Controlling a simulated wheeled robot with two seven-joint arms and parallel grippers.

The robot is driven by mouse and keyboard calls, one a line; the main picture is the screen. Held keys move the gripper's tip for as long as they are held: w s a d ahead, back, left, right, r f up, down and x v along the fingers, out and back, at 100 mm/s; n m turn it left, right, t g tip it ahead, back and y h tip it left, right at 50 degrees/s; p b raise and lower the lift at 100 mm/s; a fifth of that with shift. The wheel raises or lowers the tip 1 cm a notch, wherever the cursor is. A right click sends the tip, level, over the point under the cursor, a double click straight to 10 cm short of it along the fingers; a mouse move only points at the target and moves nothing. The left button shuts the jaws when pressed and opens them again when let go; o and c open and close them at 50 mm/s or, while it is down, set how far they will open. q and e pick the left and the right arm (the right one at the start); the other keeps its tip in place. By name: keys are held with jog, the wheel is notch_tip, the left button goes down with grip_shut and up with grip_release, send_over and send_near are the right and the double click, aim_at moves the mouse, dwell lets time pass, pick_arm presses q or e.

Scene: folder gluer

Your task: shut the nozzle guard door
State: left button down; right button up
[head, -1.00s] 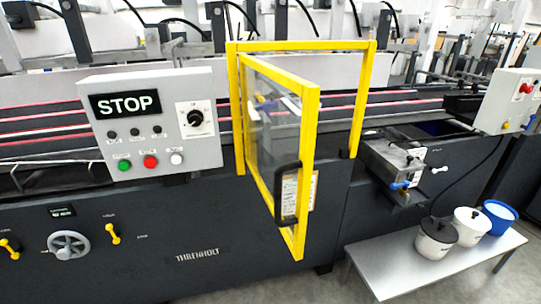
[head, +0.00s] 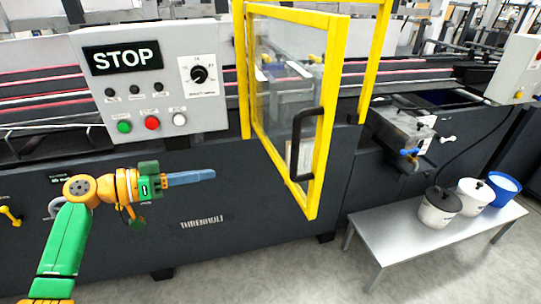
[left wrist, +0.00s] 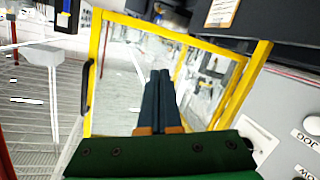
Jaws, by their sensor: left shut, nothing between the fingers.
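The nozzle guard door (head: 332,105) is a yellow frame with a clear panel. It stands ajar, hinged at its left side, with its free edge swung out toward me. Its black handle (head: 306,145) is near that free edge. The yellow fixed frame (head: 378,60) stands behind it, with a gap on the right. My left gripper (head: 212,174) is shut and empty, left of the door and below the control box, apart from the door. In the left wrist view the fingers (left wrist: 160,75) point toward the door panel, and the handle (left wrist: 87,88) shows at left. My right gripper is not in view.
A grey control box (head: 158,80) with a STOP sign and buttons overhangs the dark machine front left of the door. A glue unit (head: 400,135) with a blue lever sits right of the frame. A low metal bench (head: 400,232) with pots stands at lower right.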

pick_arm(q)
jog(key=s+d+r+m+g+h, duration=0.2)
jog(key=s+r+m+g+h, duration=0.25)
jog(key=s+r+m, duration=0.65)
jog(key=w+d+r+n+p, duration=0.1)
jog(key=w+d+p, duration=0.1)
jog(key=d, duration=0.4)
jog(key=w+d+n+p, duration=0.1)
jog(key=w+d+p, duration=0.2)
jog(key=d, duration=0.4)
jog(key=shift+d+r+n+y+p, duration=0.2)
jog(key=shift+r+n+y+p, duration=0.2)
jog(key=shift+p, duration=0.2)
